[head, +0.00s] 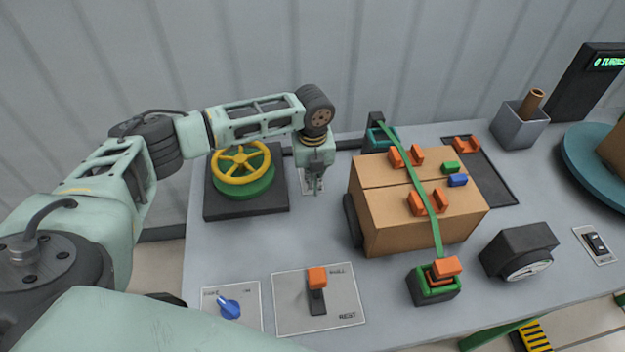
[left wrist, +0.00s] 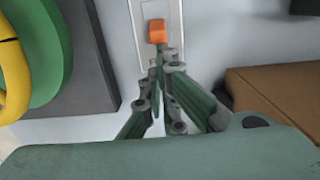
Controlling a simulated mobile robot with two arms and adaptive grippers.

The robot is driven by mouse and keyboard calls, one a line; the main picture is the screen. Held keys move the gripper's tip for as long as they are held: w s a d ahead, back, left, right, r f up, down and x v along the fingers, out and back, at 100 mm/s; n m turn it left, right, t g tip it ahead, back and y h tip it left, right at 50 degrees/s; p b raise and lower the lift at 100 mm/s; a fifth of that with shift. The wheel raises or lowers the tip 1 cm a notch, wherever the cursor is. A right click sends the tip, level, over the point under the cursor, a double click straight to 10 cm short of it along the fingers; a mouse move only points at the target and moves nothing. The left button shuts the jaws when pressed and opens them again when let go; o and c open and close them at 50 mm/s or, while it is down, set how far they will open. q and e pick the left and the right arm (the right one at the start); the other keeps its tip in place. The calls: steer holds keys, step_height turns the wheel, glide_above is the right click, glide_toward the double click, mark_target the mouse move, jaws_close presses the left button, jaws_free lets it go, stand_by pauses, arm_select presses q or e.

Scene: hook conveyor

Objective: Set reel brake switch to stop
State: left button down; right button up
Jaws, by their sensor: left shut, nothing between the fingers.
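A small orange switch (left wrist: 157,31) on a pale upright plate (left wrist: 137,42) shows in the left wrist view. In the head view its plate (head: 305,186) is mostly hidden behind my left gripper. It lies between the green reel with a yellow wheel (head: 241,165) and the cardboard box. My left gripper (head: 314,190) points down over this plate, shut and empty. In the left wrist view its fingertips (left wrist: 158,58) are right beside the near end of the orange switch; I cannot tell whether they touch. My right gripper is not in view.
The cardboard box (head: 390,228), strapped with a green band (head: 425,203), stands right of the gripper. In front are an orange lever (head: 317,280) on a plate and a blue knob (head: 229,307). A black gauge (head: 518,250) and rocker switch (head: 597,243) are at right.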

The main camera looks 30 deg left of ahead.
arm_select(q)
steer(key=shift+w+a+r+g+h, duration=0.2)
steer(key=shift+w+r+g+h, duration=0.15)
steer(key=shift+g+h, duration=0.5)
steer(key=shift+w+a+r+b, duration=0.3)
steer(key=shift+w+a+r, duration=0.2)
steer(key=shift+w, duration=0.15)
steer(key=shift+r+p, duration=0.8)
steer(key=shift+r, duration=0.1)
step_height(320, 180, up, 12)
steer(key=w+a, duration=0.1)
steer(key=shift+w+a+f, duration=0.15)
steer(key=shift+w+f, duration=0.05)
steer(key=shift+w, duration=0.1)
steer(key=shift+f, duration=0.1)
